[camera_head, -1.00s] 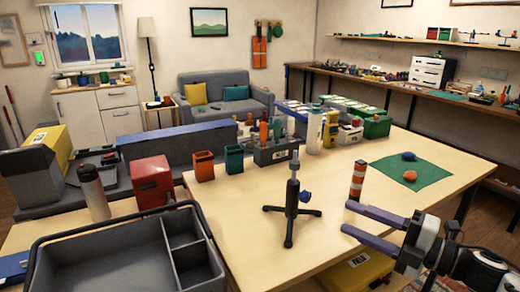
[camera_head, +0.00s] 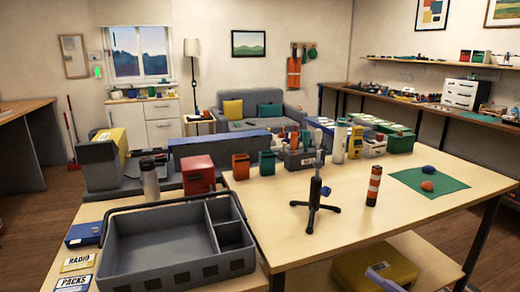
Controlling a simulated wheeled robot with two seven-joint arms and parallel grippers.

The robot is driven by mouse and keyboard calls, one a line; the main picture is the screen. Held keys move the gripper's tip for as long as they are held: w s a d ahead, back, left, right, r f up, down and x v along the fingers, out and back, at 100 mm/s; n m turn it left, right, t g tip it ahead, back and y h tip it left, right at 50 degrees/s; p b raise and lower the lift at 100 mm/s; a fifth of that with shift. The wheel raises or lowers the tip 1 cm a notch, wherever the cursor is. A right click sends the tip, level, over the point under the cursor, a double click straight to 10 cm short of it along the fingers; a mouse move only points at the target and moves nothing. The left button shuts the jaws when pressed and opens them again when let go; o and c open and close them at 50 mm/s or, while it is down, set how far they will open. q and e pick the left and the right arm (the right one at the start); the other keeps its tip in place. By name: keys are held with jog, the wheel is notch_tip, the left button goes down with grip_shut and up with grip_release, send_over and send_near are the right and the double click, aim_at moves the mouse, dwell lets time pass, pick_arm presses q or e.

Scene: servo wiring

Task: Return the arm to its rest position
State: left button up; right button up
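My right gripper is mostly out of the picture. Only a purple-grey finger (camera_head: 385,279) shows at the bottom edge, in front of the yellow case, so its opening cannot be judged. My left gripper is not in view. A green mat (camera_head: 440,180) carries a blue lump (camera_head: 431,169) and an orange lump (camera_head: 427,186).
A grey divided tote (camera_head: 150,245) with a handle sits at front left. Red (camera_head: 198,174), orange and green boxes stand behind it. A yellow case (camera_head: 370,265) lies below the table's front edge. The table's front middle is clear.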

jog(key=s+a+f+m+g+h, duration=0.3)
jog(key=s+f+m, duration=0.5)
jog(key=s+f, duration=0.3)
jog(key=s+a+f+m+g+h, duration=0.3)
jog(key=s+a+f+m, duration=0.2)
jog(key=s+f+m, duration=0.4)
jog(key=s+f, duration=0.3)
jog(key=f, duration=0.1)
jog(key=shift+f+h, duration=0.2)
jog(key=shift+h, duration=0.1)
